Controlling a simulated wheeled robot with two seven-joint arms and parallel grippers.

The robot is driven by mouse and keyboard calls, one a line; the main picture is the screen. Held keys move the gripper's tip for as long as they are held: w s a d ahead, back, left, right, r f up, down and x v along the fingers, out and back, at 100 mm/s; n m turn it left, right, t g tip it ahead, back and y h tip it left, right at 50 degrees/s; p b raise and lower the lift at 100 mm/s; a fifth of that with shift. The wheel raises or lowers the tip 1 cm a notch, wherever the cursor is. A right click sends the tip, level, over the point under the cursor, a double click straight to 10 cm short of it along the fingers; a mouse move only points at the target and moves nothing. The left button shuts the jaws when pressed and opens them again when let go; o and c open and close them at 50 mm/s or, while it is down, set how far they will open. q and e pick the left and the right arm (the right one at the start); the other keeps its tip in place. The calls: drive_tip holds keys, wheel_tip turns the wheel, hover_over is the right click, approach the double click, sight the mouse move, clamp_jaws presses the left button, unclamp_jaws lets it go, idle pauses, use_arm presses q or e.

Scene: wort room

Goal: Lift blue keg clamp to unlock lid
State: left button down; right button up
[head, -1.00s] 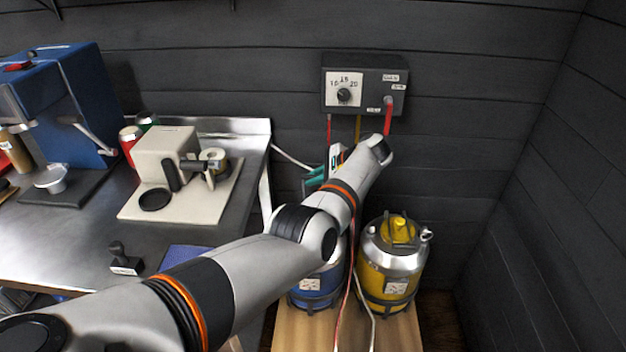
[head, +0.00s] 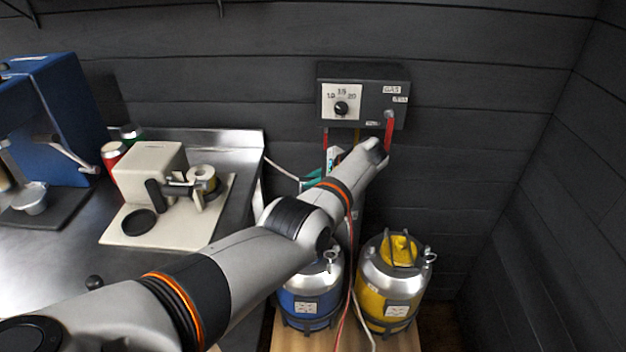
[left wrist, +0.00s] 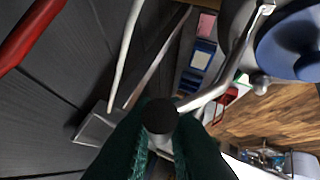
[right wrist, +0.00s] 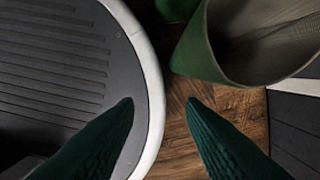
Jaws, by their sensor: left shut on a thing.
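The blue keg (head: 307,301) stands upright at the lower middle of the head view, its silver top partly hidden behind my left arm. In the left wrist view its blue lid part (left wrist: 295,45) shows at the upper right. A bent grey metal clamp lever (left wrist: 222,88) runs from beside the lid to a round black end (left wrist: 160,115) between my left fingers. My left gripper (left wrist: 160,130) is shut on this lever end; its green fingers (head: 313,181) show in the head view below the wall box. My right gripper (right wrist: 160,104) is open and empty.
A yellow keg (head: 372,299) stands close right of the blue one on a wooden board (head: 400,341). Red and white hoses hang near the kegs from the wall box (head: 363,97). A steel counter (head: 235,143) with a cream machine (head: 150,165) is on the left.

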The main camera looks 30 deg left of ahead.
use_arm(q)
drive_tip(key=shift+a, duration=0.15)
drive_tip(key=c, duration=1.5)
unclamp_jaws()
drive_tip(key=shift+o, duration=0.2)
drive_tip(key=shift+r, duration=0.1)
drive_tip(key=shift+d+r, duration=0.2)
drive_tip(key=shift+d, duration=0.15)
drive_tip(key=v, duration=1.1)
drive_tip(key=shift+b, duration=0.35)
